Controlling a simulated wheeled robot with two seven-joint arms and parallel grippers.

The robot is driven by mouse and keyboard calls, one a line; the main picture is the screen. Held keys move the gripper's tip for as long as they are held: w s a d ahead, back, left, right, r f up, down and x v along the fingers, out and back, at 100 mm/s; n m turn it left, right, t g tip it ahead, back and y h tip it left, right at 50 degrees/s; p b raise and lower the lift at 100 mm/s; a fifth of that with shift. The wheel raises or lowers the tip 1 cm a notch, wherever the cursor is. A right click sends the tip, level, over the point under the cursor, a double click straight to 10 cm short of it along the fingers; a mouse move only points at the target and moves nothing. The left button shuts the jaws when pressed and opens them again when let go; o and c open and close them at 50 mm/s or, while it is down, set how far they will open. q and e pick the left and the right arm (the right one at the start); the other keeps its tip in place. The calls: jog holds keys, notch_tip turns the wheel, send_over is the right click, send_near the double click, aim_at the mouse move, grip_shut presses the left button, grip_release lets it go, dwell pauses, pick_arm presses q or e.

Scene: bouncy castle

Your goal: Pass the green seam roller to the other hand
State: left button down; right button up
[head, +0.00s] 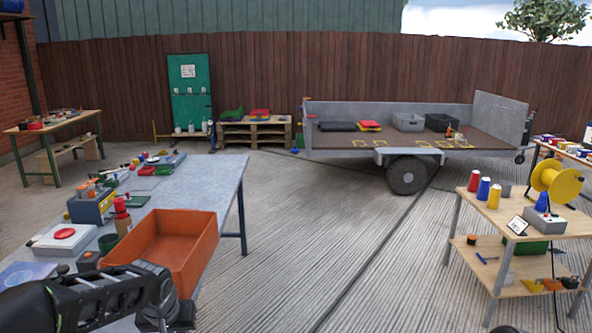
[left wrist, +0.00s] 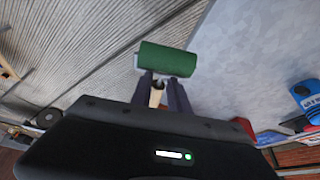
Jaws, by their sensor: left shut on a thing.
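The green seam roller (left wrist: 167,59) shows in the left wrist view as a green cylinder just beyond my left gripper's fingertips. My left gripper (left wrist: 160,82) is shut on the roller's handle, a pale piece of which shows between the two dark fingers. In the head view my left arm comes in at the lower left, in front of the orange bin; I cannot make out the roller there. My right gripper is not in view.
An orange bin (head: 178,221) stands at the near edge of the grey worktable (head: 205,176), among tools and boxes. A wooden two-level stand (head: 545,223) with spools is at the right. A trailer (head: 350,145) stands behind. The ribbed floor (head: 330,215) between is clear.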

pick_arm(q)
jog(key=d+m, duration=0.2)
jog(key=d, duration=0.5)
jog(key=shift+s+d+r+h, duration=0.15)
jog(key=shift+s+r+h, duration=0.15)
jog(key=shift+s+h, duration=0.1)
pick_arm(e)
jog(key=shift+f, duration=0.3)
pick_arm(q)
jog(key=s+d+m+h, duration=0.3)
jog(key=d+m, duration=0.5)
jog(key=d, duration=0.9)
jog(key=shift+s+g, duration=0.4)
jog(key=shift+s, duration=0.3)
jog(key=shift+d+r, duration=0.1)
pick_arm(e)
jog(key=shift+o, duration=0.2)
